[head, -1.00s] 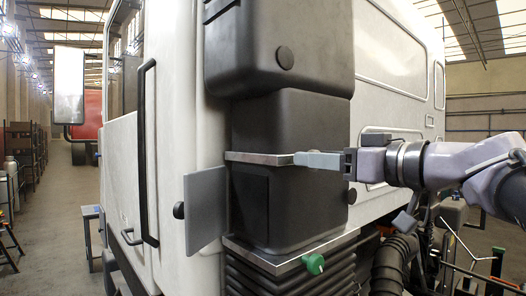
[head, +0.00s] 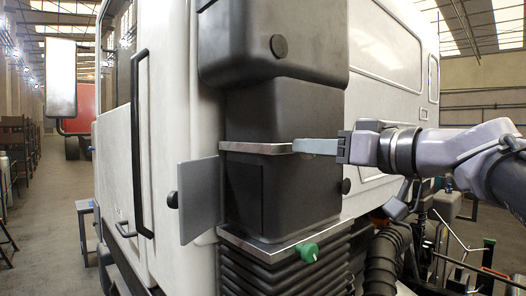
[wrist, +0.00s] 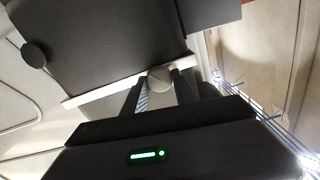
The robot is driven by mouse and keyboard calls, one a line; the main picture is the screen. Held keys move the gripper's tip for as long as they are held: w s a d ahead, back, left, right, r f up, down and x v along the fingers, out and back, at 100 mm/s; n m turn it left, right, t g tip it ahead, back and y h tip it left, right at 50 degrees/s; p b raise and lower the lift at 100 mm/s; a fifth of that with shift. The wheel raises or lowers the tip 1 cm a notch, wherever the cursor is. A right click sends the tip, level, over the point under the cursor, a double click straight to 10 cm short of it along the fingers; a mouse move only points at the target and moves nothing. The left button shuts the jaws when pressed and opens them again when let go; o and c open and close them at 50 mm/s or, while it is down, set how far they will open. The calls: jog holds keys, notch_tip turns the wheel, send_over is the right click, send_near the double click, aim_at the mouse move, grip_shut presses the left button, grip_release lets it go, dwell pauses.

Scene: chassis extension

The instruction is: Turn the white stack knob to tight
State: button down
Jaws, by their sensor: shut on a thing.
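The white stack knob (wrist: 158,78) is a pale round disc in the wrist view, at the metal strap around the dark stack. My gripper (wrist: 158,88) has a finger on each side of it and is shut on it. In the head view my gripper (head: 300,146) reaches in from the right, with its fingertips at the right end of the upper strap (head: 256,148). There the fingers mostly hide the knob. No tight marking is readable, so I cannot tell the knob's setting.
A green knob (head: 305,252) sits on the lower strap (head: 270,247), below my gripper. A grey plate (head: 199,200) stands out left of the stack. The white cab (head: 165,100) is behind. Hoses (head: 383,255) and rods lie at the lower right.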

jog(key=n+p, duration=0.4)
jog(key=n, duration=0.6)
jog(key=n+p, duration=0.5)
jog(key=n, duration=0.6)
jog(key=n+p, duration=0.5)
jog(key=n, duration=0.5)
jog(key=shift+a+f+n, duration=0.1)
jog(key=shift+f+n, duration=0.15)
jog(key=shift+n, duration=0.15)
dwell(0.4)
jog(key=shift+s+f+p, duration=0.1)
jog(key=shift+p, duration=0.3)
jog(key=c, duration=1)
grip_release()
jog(key=shift+c, duration=0.2)
